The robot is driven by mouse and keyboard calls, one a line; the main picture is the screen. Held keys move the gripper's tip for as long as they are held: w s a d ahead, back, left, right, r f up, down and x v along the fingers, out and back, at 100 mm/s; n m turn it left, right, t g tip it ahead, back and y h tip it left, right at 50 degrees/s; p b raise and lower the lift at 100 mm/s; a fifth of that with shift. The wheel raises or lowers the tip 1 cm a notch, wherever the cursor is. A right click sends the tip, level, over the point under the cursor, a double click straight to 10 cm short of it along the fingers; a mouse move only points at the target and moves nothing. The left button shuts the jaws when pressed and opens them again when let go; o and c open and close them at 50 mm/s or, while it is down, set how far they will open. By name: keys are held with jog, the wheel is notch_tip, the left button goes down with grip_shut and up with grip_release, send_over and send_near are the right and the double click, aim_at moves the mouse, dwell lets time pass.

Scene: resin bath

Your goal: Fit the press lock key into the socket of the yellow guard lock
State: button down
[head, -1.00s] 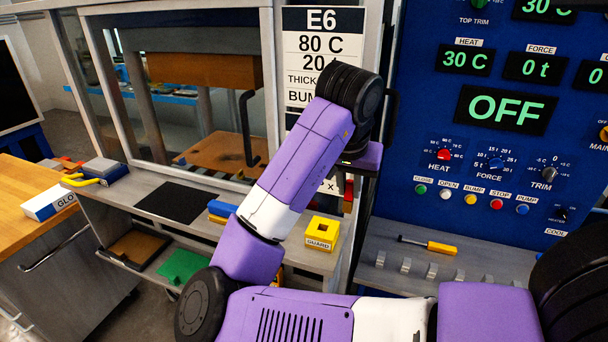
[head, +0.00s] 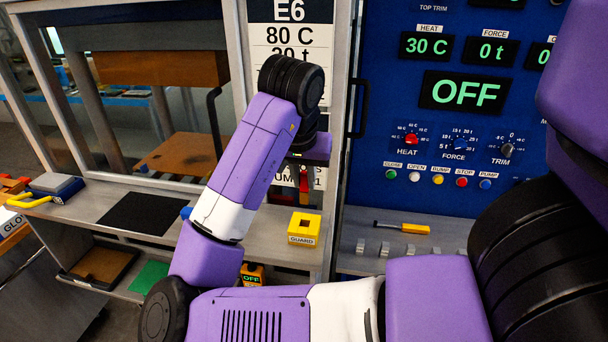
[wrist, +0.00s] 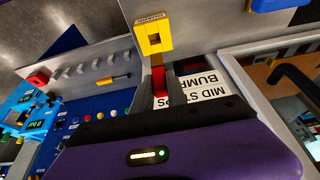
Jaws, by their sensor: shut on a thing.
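The yellow guard lock (head: 304,228) is a block labelled GUARD on the grey ledge, with a dark square socket in its top. It also shows in the wrist view (wrist: 152,43), socket facing the camera. My gripper (head: 303,170) is shut on the red press lock key (head: 304,186), which points down. In the head view the key is above the guard lock, with a gap between them. In the wrist view the red key (wrist: 159,80) sticks out between my fingers towards the lock and lines up close to its near edge.
A yellow-handled tool (head: 402,228) lies on the shelf right of the lock. A black mat (head: 140,213) lies on the ledge to the left. The sign (head: 290,50) and press frame stand close behind my gripper. The blue control panel (head: 390,130) is at the right.

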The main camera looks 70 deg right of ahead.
aim_at(304, 194)
jog(key=shift+f+b, duration=1.75)
jog(key=shift+f, duration=0.95)
jog(key=shift+p, duration=0.65)
jog(key=shift+f+b, duration=1.1)
jog(key=shift+f, duration=0.6)
jog(key=c, duration=1.3)
grip_release()
jog(key=shift+o, duration=0.2)
jog(key=v, duration=0.8)
jog(key=shift+p, duration=0.4)
